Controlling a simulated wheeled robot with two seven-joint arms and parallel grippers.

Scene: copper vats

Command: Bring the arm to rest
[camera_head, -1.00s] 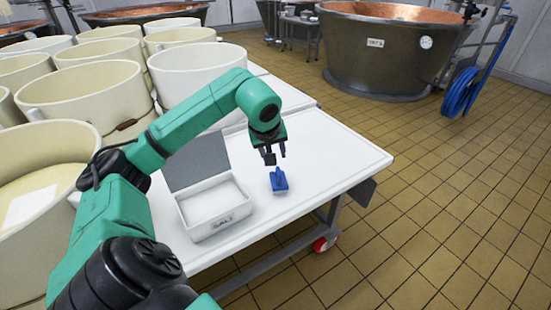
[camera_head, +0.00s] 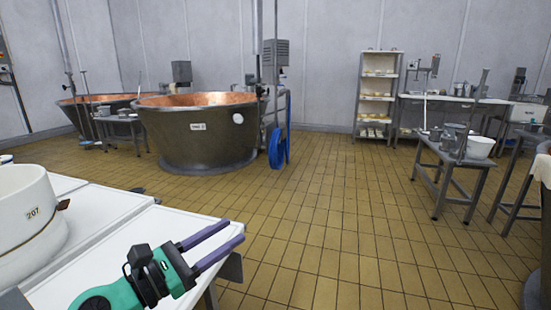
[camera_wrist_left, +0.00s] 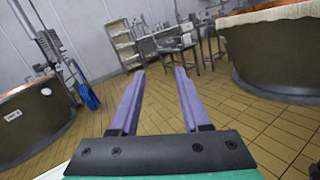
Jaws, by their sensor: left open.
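My left gripper (camera_head: 216,247) shows in the lower left of the head view, in front of the white table (camera_head: 95,235) and near its right corner. Its two purple fingers are apart with nothing between them, pointing up and to the right. In the left wrist view the fingers (camera_wrist_left: 160,85) are also spread and empty, with the tiled floor and far furniture beyond. My right gripper is in neither view.
A white tub marked 207 (camera_head: 25,222) stands on the table at left. A large copper-lined vat (camera_head: 197,140) stands beyond, with a blue hose (camera_head: 278,145) beside it. Shelves (camera_head: 377,95) and a metal side table (camera_head: 455,155) are farther right. The tiled floor (camera_head: 320,215) between is clear.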

